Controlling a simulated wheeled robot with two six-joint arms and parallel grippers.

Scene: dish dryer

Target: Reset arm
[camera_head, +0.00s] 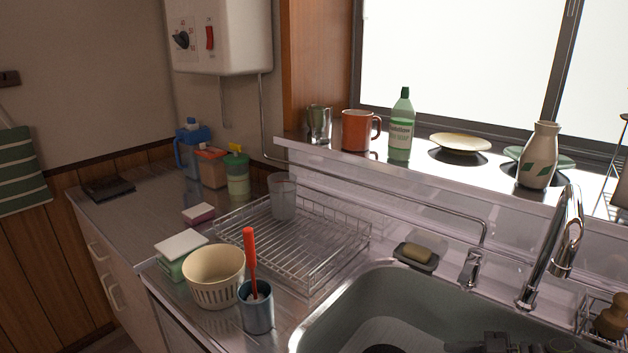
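No arm clearly enters from the left, so my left gripper is not in view. A dark mechanical shape at the bottom edge, over the sink (330,318), looks like part of my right gripper (495,343). It is cut off by the frame, and its fingers cannot be made out. The wire dish rack (318,262) stands on the counter left of the sink. A translucent cup (282,197) stands at the rack's back left corner.
The faucet (556,250) rises behind the sink. An orange mug (357,131), green bottle (401,130) and vase (539,160) line the sill.

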